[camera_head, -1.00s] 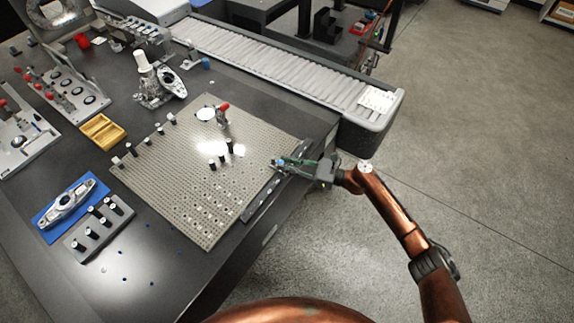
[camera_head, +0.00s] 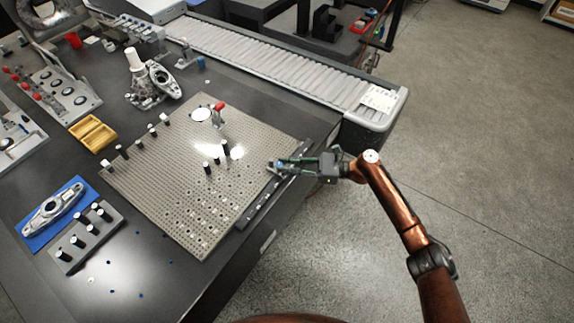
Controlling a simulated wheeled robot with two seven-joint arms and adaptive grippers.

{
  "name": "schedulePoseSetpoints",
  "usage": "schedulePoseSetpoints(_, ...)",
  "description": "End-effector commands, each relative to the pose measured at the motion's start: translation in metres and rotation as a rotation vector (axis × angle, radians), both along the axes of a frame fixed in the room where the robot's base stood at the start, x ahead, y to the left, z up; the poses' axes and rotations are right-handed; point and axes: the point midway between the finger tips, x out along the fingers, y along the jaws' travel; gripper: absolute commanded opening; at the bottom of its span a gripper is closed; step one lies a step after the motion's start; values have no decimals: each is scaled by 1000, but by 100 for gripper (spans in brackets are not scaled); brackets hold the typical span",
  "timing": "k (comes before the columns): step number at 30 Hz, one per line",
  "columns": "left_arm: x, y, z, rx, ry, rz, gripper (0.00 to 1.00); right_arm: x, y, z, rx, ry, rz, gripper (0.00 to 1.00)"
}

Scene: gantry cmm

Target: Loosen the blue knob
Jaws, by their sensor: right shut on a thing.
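The blue knob (camera_head: 278,164) is a small spot of blue at the right edge of the perforated grey plate (camera_head: 150,195), beside a dark rail. My right gripper (camera_head: 280,165) reaches in from the right, with its fingers shut on the blue knob. The fingers hide most of the knob, so its turn cannot be told. My left gripper is not in view.
Short black posts (camera_head: 208,167) and a red-handled clamp (camera_head: 218,112) stand on the plate. A roller conveyor (camera_head: 270,65) runs behind the table. A yellow tray (camera_head: 93,133) and a blue mat (camera_head: 42,238) lie to the left. Floor at the right is clear.

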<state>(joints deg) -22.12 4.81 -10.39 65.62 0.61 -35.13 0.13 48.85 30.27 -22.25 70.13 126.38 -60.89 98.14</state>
Motion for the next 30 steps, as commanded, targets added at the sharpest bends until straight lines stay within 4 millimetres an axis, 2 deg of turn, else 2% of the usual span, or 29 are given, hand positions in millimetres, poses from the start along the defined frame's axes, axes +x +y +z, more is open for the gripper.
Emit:
schedulePoseSetpoints(8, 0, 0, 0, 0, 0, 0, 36, -1, 1, 0, 0, 0, 2, 0)
schedulePoseSetpoints(9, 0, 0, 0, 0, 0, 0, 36, -1, 1, 0, 0, 0, 2, 20)
schedulePoseSetpoints(16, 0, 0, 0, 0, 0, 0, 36, 0, 0, 0, 0, 0, 0, 36)
schedulePoseSetpoints(25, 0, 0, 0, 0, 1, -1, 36, 0, -2, 0, 0, 0, -1, 36)
schedulePoseSetpoints(30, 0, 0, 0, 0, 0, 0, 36, -3, -21, -1, -1, 1, -3, 36)
